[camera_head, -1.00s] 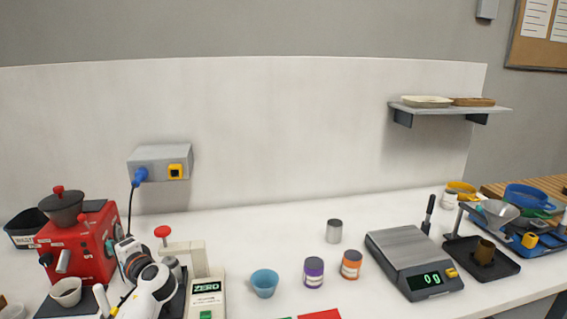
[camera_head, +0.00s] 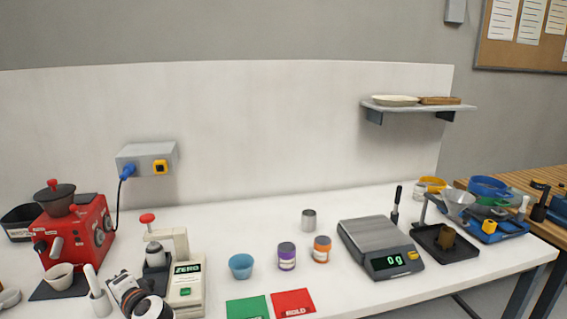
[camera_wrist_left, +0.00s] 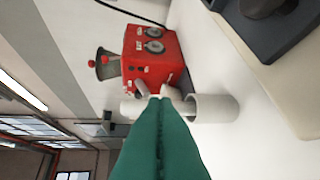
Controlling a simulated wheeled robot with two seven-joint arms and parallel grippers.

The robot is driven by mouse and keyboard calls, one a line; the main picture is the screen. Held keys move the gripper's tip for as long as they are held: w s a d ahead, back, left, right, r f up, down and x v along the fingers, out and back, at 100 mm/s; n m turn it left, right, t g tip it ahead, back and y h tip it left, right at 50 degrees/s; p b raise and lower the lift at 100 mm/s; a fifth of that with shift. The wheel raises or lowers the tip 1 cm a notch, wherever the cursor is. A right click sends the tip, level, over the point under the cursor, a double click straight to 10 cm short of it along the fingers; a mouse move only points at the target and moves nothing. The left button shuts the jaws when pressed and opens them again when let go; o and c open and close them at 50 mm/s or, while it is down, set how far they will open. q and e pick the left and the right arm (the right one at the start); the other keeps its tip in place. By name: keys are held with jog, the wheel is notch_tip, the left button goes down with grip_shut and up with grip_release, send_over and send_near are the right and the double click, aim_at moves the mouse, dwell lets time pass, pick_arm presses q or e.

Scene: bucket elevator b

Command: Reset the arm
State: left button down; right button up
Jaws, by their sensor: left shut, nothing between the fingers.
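My left arm (camera_head: 140,298) comes in low at the bottom left of the head view, in front of a press with a red knob (camera_head: 147,218). The fingertips cannot be made out there. In the left wrist view the green fingers of my left gripper (camera_wrist_left: 158,108) are pressed together with nothing between them. A white cup with a white rod (camera_wrist_left: 212,108) appears close beside the fingertips; whether they touch it I cannot tell. It also shows in the head view (camera_head: 98,300). My right gripper is not in view.
A red grinder machine (camera_head: 80,240) stands at the left. A blue cup (camera_head: 241,266), a purple jar (camera_head: 286,257) and an orange jar (camera_head: 321,249) stand mid-table. A scale (camera_head: 381,247) reads 0 g. Green (camera_head: 248,308) and red (camera_head: 293,303) mats lie in front.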

pick_arm(q)
jog(key=s+d+f+n+g+h, duration=0.15)
jog(key=s+d+f+h, duration=0.25)
jog(key=s+d+f, duration=0.4)
jog(key=s+d+f+n+g+h, duration=0.15)
jog(key=s+d+f+h, duration=0.35)
jog(key=s, duration=0.6)
jog(key=s+d+n+g+h, duration=0.1)
jog(key=s+d+h, duration=0.15)
jog(key=s, duration=0.65)
jog(key=s+d+g+h, duration=0.2)
jog(key=s+d, duration=0.2)
jog(key=s, duration=0.5)
notch_tip(320, 180, down, 28)
jog(key=s+g, duration=0.1)
jog(key=s+a+f+g, duration=0.1)
jog(key=s+a+f, duration=0.1)
jog(key=s+f, duration=1.3)
jog(key=shift+s+a+y, duration=0.25)
jog(key=shift+s+y, duration=0.1)
jog(key=shift+s, duration=0.3)
jog(key=shift+f, duration=0.1)
